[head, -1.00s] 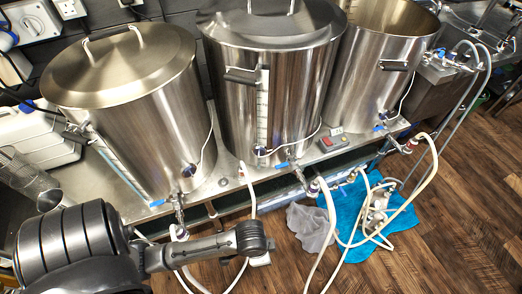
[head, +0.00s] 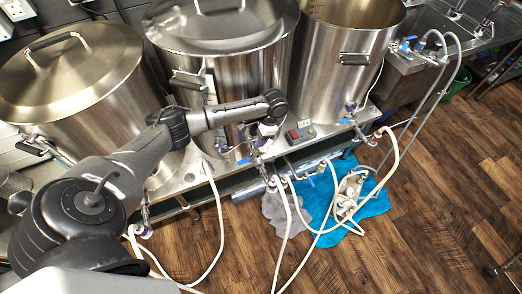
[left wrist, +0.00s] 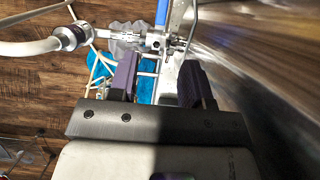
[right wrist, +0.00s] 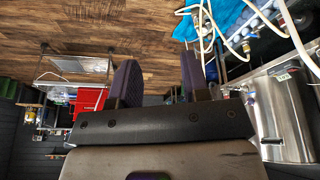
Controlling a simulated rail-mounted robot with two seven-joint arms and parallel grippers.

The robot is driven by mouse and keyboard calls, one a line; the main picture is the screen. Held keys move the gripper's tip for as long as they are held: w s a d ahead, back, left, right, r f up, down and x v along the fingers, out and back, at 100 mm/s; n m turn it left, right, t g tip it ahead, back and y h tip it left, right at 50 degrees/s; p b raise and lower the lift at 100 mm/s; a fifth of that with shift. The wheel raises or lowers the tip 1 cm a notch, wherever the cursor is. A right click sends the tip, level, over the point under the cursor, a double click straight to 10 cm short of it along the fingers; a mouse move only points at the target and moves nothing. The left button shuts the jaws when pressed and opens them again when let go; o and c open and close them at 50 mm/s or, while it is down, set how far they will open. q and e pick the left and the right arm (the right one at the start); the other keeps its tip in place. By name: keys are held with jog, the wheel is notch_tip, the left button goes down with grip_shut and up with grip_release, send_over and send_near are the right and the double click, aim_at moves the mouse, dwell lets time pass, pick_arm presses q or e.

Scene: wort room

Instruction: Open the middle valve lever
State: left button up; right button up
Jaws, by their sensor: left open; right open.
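The middle kettle (head: 228,85) has a valve low on its front with a blue lever (head: 244,161). My left gripper (head: 256,138) is in front of this kettle, just above the valve, and hides part of the fittings. In the left wrist view the steel valve (left wrist: 155,41) lies beyond the open fingers (left wrist: 160,78), roughly in line with the gap. Its blue lever (left wrist: 162,12) runs to the top edge of the picture. The fingers look empty, and I see no clear contact with the lever. My right gripper (right wrist: 160,82) is open and empty, away from the kettles.
White hoses (head: 213,215) hang from the valves. A pump (head: 350,190) sits on a blue cloth (head: 374,203) on the wood floor. A control box (head: 301,132) stands between kettles.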

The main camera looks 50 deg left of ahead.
pick_arm(q)
jog(key=b, duration=0.2)
send_near(243, 161)
jog(key=x, duration=0.6)
jog(key=shift+s+f, duration=0.1)
jog(key=shift+f, duration=0.25)
jog(key=shift+s+f, duration=0.2)
jog(key=shift+f, duration=0.45)
pick_arm(e)
jog(key=f, duration=0.1)
jog(key=s+f, duration=0.1)
jog(key=f, duration=0.1)
jog(key=shift+s+a+f, duration=0.1)
jog(key=shift+s+a, duration=0.05)
jog(key=shift+s, duration=0.15)
pick_arm(q)
grip_shut()
pick_arm(e)
jog(key=shift+a, duration=0.1)
